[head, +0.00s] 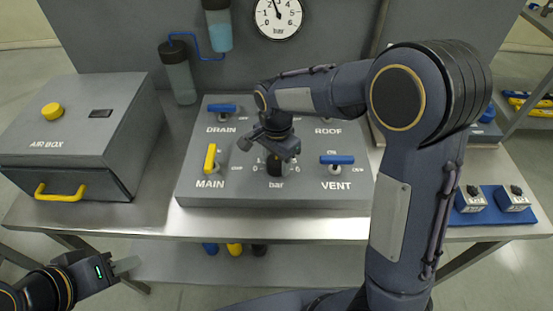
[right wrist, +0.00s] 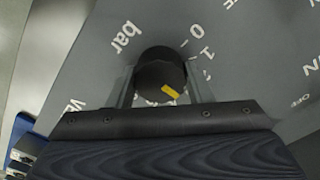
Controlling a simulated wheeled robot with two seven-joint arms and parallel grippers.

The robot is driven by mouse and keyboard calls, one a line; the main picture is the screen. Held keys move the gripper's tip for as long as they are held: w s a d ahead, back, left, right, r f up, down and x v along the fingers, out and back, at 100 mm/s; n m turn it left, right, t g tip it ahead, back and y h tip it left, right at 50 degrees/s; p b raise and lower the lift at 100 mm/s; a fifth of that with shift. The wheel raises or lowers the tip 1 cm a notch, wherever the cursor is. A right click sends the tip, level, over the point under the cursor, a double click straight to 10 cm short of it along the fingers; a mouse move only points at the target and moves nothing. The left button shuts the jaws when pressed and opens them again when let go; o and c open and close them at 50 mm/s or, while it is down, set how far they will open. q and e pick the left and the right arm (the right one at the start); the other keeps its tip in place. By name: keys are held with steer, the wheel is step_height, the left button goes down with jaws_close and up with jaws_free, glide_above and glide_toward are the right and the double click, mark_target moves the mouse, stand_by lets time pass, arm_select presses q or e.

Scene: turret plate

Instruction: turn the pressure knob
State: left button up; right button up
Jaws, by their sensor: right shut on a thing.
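The black pressure knob (head: 275,168) stands on the turret plate (head: 230,190) above the word "bar". In the right wrist view the knob (right wrist: 158,72) carries a yellow pointer mark at its lower right, and scale digits lie around it. My right gripper (head: 275,156) is above the knob, shut on it, with a finger on each side. The round pressure gauge (head: 278,15) on the back wall has its needle pointing up and slightly left. My left gripper (head: 126,265) is low at the left, away from the plate; its finger gap is unclear.
The yellow MAIN handle (head: 210,157), blue VENT handle (head: 337,160) and blue DRAIN handle (head: 222,107) flank the knob. My right arm covers much of ROOF. The air box (head: 75,125) stands left; a blue mat (head: 480,217) with small devices lies right.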

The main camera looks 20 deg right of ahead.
mark_target(276, 161)
stand_by(0.3)
steer(key=o, duration=1)
steer(key=shift+r, duration=0.1)
step_height(276, 161, up, 8)
steer(key=shift+f, duration=0.25)
steer(key=shift+r, duration=0.1)
